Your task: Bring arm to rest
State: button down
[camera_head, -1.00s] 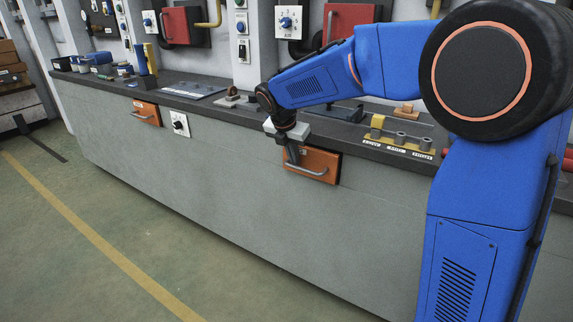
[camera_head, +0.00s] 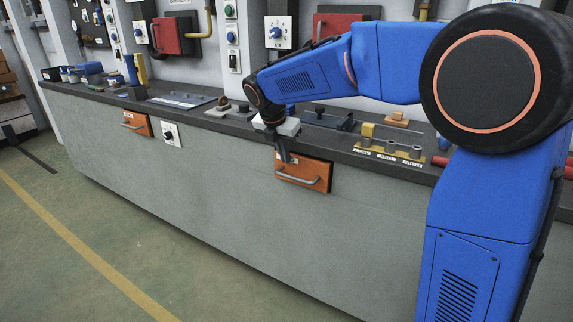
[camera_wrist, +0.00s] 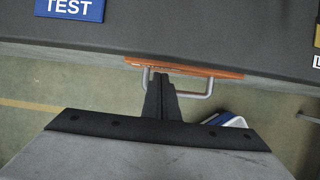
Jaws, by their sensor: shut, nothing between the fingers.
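My blue arm reaches left across the right side of the head view. My gripper (camera_head: 283,157) points down in front of the bench edge, beside the left end of an orange drawer front (camera_head: 303,175) with a grey handle. In the wrist view my gripper (camera_wrist: 159,78) is shut with nothing in it. Its fingertips lie in front of the drawer handle (camera_wrist: 209,88) in that picture; I cannot tell whether they touch it. The orange drawer front (camera_wrist: 185,68) looks closed.
The grey bench (camera_head: 225,190) runs along the wall. On its top are a yellow-based peg stand (camera_head: 390,151), a flat panel (camera_head: 183,100) and bins (camera_head: 90,69) at the far left. A blue TEST label (camera_wrist: 70,9) lies on the top. The floor (camera_head: 60,260) in front is clear.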

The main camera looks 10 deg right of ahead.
jog(key=s+v, duration=0.1)
jog(key=v, duration=0.4)
jog(key=s+d+m+y, duration=0.1)
jog(key=s+d+m, duration=0.6)
jog(key=s+d, duration=0.15)
jog(key=s+d+f+m, duration=0.3)
jog(key=s+m, duration=0.4)
jog(key=s, duration=0.2)
jog(key=s+d+f+m+t+y, duration=0.1)
jog(key=s+d+f+m, duration=0.2)
jog(key=s+m, duration=0.4)
jog(key=s+d+f+m, duration=0.4)
jog(key=s+m, duration=0.3)
jog(key=s, duration=0.4)
jog(key=shift+s+f+y, duration=0.25)
jog(key=shift+f+y, duration=0.05)
jog(key=shift+y, duration=0.1)
jog(key=shift+d, duration=0.1)
